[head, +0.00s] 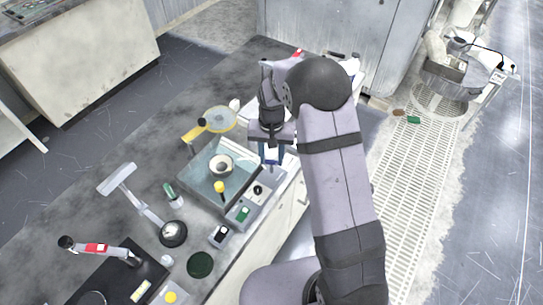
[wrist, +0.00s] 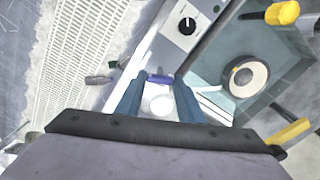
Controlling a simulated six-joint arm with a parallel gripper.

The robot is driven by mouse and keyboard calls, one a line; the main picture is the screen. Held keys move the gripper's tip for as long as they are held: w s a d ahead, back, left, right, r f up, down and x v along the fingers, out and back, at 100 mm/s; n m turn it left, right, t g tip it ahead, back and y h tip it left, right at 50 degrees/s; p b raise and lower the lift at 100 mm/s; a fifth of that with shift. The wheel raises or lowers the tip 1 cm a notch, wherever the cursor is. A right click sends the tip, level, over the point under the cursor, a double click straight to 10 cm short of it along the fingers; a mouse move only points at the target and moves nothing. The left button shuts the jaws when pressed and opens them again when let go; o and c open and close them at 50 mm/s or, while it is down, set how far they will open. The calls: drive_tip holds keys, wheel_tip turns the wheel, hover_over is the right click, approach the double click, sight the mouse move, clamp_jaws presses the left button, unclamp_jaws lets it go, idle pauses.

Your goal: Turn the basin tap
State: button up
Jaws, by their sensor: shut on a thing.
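My gripper (head: 271,155) is low over the bench, at the right rear side of a grey, glassy square basin (head: 204,187) with a round pale ring in it. In the wrist view my gripper's two blue fingers (wrist: 161,80) close on a small dark blue bar, which I take for the handle of the basin tap (wrist: 160,78). The rest of the tap is mostly hidden by the fingers. A pale round thing (wrist: 162,105) shows between the fingers, below the bar. In the head view my gripper and wrist cover the tap.
A control box with a black knob (wrist: 187,26) stands close by the fingers. A yellow-knobbed lever (wrist: 284,13) rises by the basin. A lamp (head: 118,180) and a red-banded lever (head: 96,248) stand at the left.

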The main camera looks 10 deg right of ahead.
sight(271, 161)
drive_tip(key=shift+n, duration=0.3)
drive_tip(key=o, duration=1.1)
drive_tip(key=shift+c, duration=0.2)
drive_tip(key=shift+r+b, duration=0.85)
drive_tip(key=shift+r, duration=2.85)
